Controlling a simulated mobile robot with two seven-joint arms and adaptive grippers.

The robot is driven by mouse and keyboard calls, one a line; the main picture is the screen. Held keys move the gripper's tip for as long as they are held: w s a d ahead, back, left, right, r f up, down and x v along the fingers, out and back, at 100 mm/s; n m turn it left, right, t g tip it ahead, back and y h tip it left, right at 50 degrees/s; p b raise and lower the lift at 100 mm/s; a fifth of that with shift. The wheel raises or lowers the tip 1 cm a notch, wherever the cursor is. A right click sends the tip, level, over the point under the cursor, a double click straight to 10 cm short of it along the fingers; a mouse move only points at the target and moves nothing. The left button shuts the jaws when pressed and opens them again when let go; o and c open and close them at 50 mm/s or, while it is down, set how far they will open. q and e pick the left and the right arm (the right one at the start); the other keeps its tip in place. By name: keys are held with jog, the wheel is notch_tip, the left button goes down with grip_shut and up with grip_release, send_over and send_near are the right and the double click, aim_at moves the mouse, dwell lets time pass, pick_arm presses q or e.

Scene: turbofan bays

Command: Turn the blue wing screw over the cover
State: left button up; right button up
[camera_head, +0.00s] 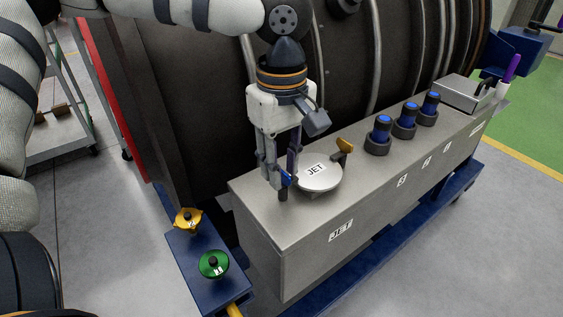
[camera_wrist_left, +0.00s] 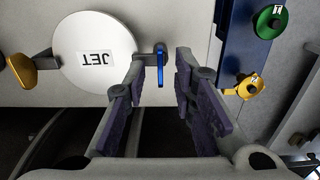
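The round pale cover (camera_head: 316,179) marked JET lies on the grey metal box top. The blue wing screw (camera_head: 286,178) stands at the cover's left edge; the wrist view shows its blue wing (camera_wrist_left: 160,70) on edge. My left gripper (camera_head: 280,172) points down over the screw. In the wrist view its two fingers (camera_wrist_left: 162,78) are apart, one on each side of the wing, with a gap visible on both sides. In the head view the fingers partly hide the screw. I cannot tell how deep the fingertips reach. My right gripper is not in view.
A yellow wing piece (camera_head: 345,147) stands at the cover's far right edge. Several blue-topped knobs (camera_head: 381,133) line the box to the right. A blue stand (camera_head: 187,257) at the lower left carries a yellow knob (camera_head: 188,220) and a green knob (camera_head: 213,264). A large dark engine casing rises behind.

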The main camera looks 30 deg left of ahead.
pick_arm(q)
notch_tip(320, 180, up, 12)
dwell(0.5)
